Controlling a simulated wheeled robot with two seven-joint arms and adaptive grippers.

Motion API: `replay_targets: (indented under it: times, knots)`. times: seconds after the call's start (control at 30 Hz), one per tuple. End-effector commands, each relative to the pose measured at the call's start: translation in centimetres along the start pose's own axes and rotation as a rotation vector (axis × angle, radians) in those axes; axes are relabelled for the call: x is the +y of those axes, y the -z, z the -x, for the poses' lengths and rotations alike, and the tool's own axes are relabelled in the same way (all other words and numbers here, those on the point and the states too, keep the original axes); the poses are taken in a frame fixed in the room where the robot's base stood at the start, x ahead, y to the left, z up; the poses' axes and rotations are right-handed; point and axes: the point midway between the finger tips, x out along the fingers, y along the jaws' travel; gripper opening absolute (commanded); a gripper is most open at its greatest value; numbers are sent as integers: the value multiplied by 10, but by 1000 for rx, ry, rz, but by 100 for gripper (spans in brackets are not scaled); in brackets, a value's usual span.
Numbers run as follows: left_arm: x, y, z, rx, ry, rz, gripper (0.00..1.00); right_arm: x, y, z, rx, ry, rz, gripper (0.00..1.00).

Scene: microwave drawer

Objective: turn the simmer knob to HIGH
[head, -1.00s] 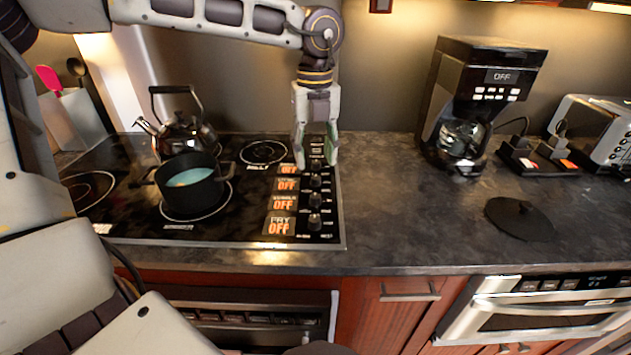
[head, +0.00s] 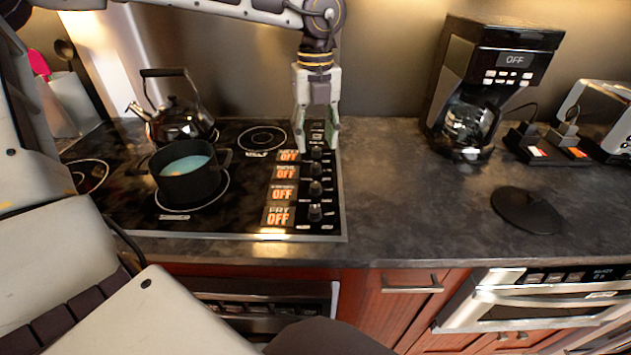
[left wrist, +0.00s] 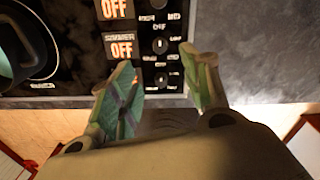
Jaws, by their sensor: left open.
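The simmer knob (head: 315,188) is a small black knob, third from the back in the column on the stove's right side. Its SIMMER display (head: 283,193) reads OFF. In the left wrist view, the simmer knob (left wrist: 160,46) shows beyond the gap between my fingers, beside its SIMMER display (left wrist: 122,47). My left gripper (head: 316,146) is open and points down above the knob panel. In the left wrist view, my left gripper (left wrist: 158,75) has its fingers spread wide with nothing held. Its height above the panel is hard to tell. My right gripper is not in view.
A black pot (head: 188,182) and a kettle (head: 181,120) stand left of the knobs. Other knobs, such as the fry knob (head: 314,213), sit close by. A coffee maker (head: 480,85) and a black lid (head: 526,210) are to the right. The counter (head: 410,190) between is clear.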

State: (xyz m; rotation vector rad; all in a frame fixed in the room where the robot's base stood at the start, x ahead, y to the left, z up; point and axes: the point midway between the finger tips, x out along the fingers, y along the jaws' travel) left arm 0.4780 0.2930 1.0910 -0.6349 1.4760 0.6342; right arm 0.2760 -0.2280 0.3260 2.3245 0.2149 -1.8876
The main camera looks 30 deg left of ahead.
Motion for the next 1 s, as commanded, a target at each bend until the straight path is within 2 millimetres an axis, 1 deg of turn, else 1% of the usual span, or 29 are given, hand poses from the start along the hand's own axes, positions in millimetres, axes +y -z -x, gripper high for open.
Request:
replay_targets:
  times: [0.37,0.7,0.9,1.0]
  knots:
    - [0,1,-44,2,-2,-1,47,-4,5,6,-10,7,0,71]
    - [1,1,-89,2,-2,-1,47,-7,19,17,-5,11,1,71]
    - [1,1,-113,2,-2,1,47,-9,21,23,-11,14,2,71]
    - [0,0,-122,1,-1,0,47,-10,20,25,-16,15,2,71]
